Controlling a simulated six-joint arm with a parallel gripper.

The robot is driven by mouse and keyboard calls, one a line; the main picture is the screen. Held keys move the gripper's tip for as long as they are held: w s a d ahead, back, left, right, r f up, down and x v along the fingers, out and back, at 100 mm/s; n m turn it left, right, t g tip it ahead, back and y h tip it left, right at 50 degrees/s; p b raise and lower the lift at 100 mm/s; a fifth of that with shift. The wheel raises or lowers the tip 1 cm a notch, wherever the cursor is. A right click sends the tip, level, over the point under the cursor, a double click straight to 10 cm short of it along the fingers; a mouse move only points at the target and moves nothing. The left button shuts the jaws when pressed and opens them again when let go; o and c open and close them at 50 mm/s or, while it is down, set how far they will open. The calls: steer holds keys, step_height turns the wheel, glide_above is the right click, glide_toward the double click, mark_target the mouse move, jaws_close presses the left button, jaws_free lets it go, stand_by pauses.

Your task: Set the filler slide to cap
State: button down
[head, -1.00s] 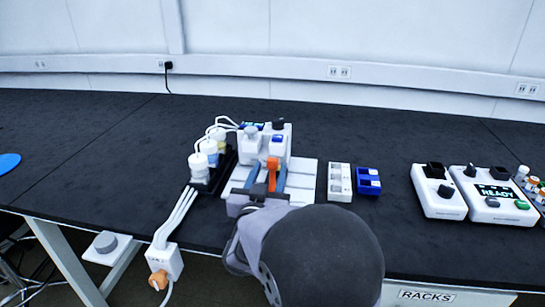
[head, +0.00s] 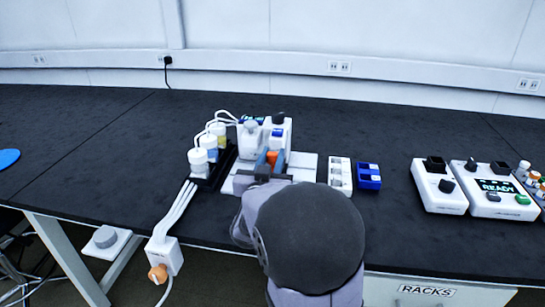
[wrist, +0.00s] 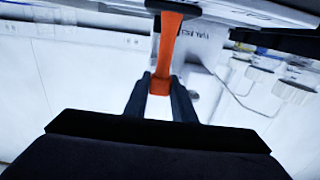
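The orange handle (wrist: 168,45) of the filler slide runs down between the two fingers of my gripper (wrist: 160,85) in the wrist view. The fingers flank its end closely on both sides; I cannot tell whether they press on it. In the head view the orange handle (head: 272,157) shows as a small patch between the blue-grey fingers, in front of the white filler unit (head: 277,138). My gripper (head: 271,160) is low over the unit's white base (head: 302,166). The wrist hides the near part of the base, and the slide's position marks cannot be read.
Several capped bottles (head: 198,160) stand in a black rack (head: 228,165) just left of the filler, with white tubes. A white block (head: 340,175) and a blue block (head: 368,176) sit to the right. Devices, one reading READY (head: 495,185), stand further right. The far bench is clear.

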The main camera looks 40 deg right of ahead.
mark_target(248, 144)
steer(key=w+a+p, duration=0.2)
steer(key=w+a, duration=0.3)
steer(key=shift+w+a, duration=0.3)
steer(key=shift+r, duration=0.1)
steer(key=c, duration=1.5)
jaws_free()
steer(key=shift+w, duration=0.1)
steer(key=shift+a, duration=0.1)
steer(key=shift+v, duration=3.7)
